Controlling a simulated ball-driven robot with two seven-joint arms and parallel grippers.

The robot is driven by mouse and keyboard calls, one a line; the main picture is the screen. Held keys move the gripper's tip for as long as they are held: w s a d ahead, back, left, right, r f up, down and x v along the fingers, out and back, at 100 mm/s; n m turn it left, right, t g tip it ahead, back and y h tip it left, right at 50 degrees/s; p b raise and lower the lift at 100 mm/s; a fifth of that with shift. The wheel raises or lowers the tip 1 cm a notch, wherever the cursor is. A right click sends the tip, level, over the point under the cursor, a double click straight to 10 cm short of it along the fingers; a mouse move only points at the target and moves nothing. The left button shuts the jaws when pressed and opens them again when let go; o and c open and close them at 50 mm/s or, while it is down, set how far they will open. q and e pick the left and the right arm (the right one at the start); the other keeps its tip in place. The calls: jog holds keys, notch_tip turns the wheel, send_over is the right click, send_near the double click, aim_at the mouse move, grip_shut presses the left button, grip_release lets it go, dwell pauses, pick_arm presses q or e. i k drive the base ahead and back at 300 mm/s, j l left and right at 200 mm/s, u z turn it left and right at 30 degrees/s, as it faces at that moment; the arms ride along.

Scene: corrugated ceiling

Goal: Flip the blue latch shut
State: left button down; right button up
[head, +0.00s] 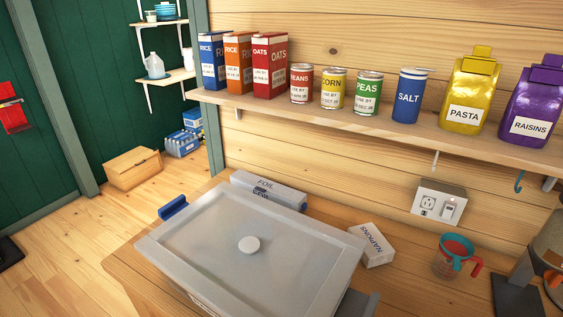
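The blue latch (173,207) sits at the left edge of a large grey container, near its back left corner. It sticks up and outward beside the lid; its hinge is too small to make out. Neither of my grippers is in view.
The container stands on a wooden counter (130,272). A foil box (268,190) lies close behind it, and a napkins box (372,246) lies to its right. A measuring cup (453,256) stands farther right. A shelf (300,108) with groceries runs above.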

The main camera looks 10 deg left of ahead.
aim_at(174, 206)
jog(key=j+z, duration=0.1)
jog(key=z, duration=0.15)
jog(key=j+z, duration=0.1)
jog(key=z, duration=0.15)
jog(key=j+z, duration=0.2)
jog(key=j, duration=0.4)
jog(key=j+z, duration=0.2)
jog(key=j, duration=0.35)
jog(key=k+j+z, duration=0.2)
jog(key=j, duration=0.4)
jog(key=k+j, duration=0.1)
jog(key=j, duration=1.05)
jog(key=k+j, duration=0.15)
jog(key=j, duration=0.4)
jog(key=z, duration=0.05)
